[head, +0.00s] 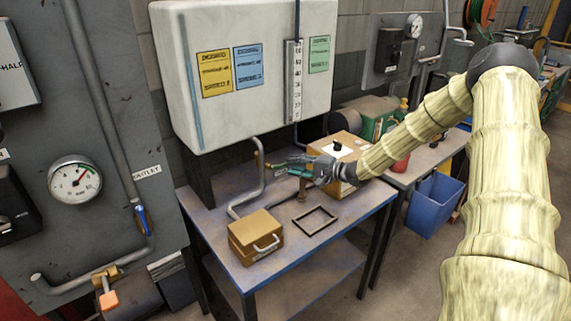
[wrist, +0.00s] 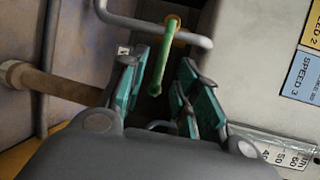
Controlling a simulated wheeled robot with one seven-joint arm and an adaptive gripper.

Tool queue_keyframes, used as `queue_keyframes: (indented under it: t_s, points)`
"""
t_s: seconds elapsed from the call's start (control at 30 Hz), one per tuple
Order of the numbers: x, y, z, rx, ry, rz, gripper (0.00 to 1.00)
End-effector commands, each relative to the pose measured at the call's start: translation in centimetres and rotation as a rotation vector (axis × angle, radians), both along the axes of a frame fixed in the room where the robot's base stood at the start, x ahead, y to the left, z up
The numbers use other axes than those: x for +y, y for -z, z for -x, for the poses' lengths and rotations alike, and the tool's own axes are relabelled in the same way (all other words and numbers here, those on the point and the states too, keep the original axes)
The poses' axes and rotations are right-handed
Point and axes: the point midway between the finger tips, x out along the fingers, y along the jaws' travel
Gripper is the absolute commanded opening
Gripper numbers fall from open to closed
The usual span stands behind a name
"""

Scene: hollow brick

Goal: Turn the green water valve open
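The green valve lever (wrist: 160,60) shows in the wrist view, joined at an orange-brass fitting (wrist: 173,22) on a grey pipe (wrist: 125,17). It hangs between the two teal finger pads of my gripper (wrist: 155,95). The fingers are apart, with gaps to the lever visible on both sides, so the gripper is open around it rather than shut on it. In the head view my gripper (head: 285,168) reaches left over the table, close to the bent pipe (head: 262,180) under the white tank. The lever is hard to tell from the teal fingers there.
The white tank (head: 260,110) stands behind the gripper. On the table (head: 285,260) are a tan box with a handle (head: 255,237), a thin dark frame (head: 315,220) and a cardboard-coloured box (head: 345,143). A brown pipe (wrist: 60,83) lies left of the fingers in the wrist view.

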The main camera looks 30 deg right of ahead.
Motion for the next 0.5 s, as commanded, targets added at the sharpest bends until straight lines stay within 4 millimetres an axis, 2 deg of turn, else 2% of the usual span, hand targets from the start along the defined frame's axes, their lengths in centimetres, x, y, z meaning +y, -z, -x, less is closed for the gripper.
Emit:
queue_keyframes:
  t_s: [0.2, 0.5]
  points:
    - [1.2, 0.4, -2.1, 0.0, -0.002, 0.0, 0.32]
    - [2.1, 0.7, -3.8, 0.0, -0.002, 0.0, 0.32]
